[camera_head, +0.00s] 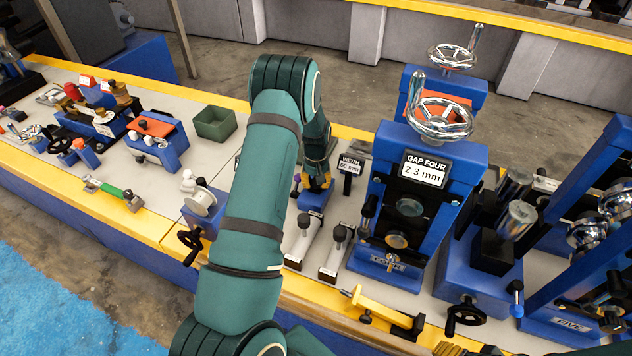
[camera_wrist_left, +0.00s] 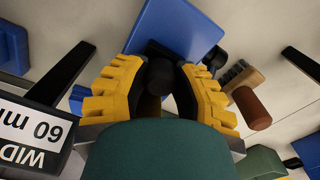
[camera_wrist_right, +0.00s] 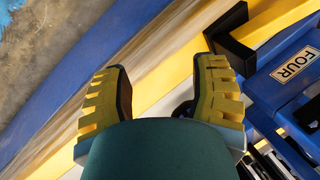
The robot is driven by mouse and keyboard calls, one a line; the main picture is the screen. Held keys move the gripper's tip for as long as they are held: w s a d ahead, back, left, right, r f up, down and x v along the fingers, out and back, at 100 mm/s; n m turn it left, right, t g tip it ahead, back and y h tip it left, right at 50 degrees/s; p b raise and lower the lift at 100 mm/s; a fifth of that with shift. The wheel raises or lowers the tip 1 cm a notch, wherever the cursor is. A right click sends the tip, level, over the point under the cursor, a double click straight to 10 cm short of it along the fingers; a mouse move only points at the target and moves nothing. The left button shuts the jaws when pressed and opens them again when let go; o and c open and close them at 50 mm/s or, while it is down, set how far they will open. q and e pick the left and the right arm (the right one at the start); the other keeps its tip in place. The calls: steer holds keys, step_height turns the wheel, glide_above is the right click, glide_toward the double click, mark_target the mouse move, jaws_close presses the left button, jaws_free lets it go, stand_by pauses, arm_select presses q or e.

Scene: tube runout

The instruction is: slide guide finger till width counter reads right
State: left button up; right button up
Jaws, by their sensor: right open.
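The width counter (camera_head: 349,167) is a small black sign on a post; it reads 60 mm, seen upside down in the left wrist view (camera_wrist_left: 35,130). My left gripper (camera_head: 318,180) is just left of it. In the left wrist view its yellow fingers close on both sides of a black knob (camera_wrist_left: 160,76), apparently the guide finger's, above a blue block (camera_wrist_left: 178,28). My arm and fingers hide part of this block in the head view. My right gripper (camera_wrist_right: 162,72) is open and empty over the yellow front edge, near the FOUR stand.
Two pale bars with black knobs (camera_head: 338,234) lie in front of my left gripper. The blue stand (camera_head: 388,205) with the 2.3 mm GAP FOUR display rises to their right. A green bin (camera_head: 214,123) and a small blue machine (camera_head: 158,142) stand left of my arm.

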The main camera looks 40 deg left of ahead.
arm_select(q)
jaws_close()
steer(key=shift+w, duration=0.35)
steer(key=o, duration=0.6)
jaws_free()
steer(key=shift+s, duration=0.2)
